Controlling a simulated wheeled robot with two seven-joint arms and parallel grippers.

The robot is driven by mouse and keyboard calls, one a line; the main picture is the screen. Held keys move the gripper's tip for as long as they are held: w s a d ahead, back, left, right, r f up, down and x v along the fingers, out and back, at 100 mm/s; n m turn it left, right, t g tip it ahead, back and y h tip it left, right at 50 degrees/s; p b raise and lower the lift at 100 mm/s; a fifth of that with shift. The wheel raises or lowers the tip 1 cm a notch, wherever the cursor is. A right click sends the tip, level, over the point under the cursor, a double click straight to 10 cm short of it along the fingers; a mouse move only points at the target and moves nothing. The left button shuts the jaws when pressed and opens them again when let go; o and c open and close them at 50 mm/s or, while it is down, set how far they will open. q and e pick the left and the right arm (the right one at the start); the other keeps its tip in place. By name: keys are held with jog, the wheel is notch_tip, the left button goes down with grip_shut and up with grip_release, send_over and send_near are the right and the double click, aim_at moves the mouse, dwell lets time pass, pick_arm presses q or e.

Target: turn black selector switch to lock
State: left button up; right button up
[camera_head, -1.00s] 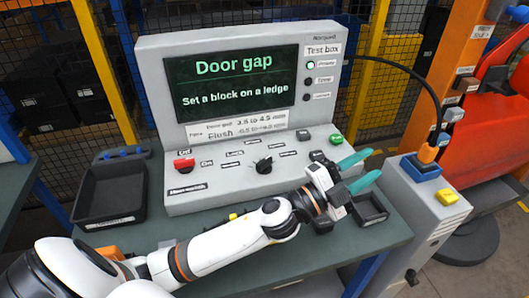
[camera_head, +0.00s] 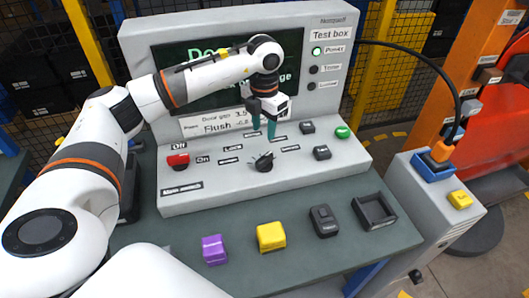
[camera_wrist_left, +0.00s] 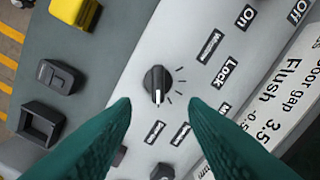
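The black selector switch (camera_head: 264,162) is a round knob on the sloped grey panel of the test box. In the left wrist view the switch (camera_wrist_left: 157,84) has a white line pointing down in the picture, not at the Lock label (camera_wrist_left: 229,72). The Lock label also shows in the head view (camera_head: 233,147), left of the switch. My left gripper (camera_head: 264,132) hangs above the panel with its teal fingers pointing down, apart from the switch. In the left wrist view the gripper (camera_wrist_left: 160,103) is open and empty, with the switch showing between its fingertips. My right gripper is out of view.
A red button (camera_head: 178,160) sits left on the panel and a green button (camera_head: 343,132) right. A purple block (camera_head: 214,249), a yellow block (camera_head: 271,236), a dark block (camera_head: 324,220) and a small black tray (camera_head: 374,211) stand in front. My arm partly covers the screen (camera_head: 190,52).

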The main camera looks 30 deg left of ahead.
aim_at(264, 157)
pick_arm(q)
notch_tip(264, 157, down, 11)
jog(key=shift+d+f+p, duration=0.1)
jog(key=shift+p, duration=0.9)
jog(key=shift+c, duration=0.2)
grip_shut()
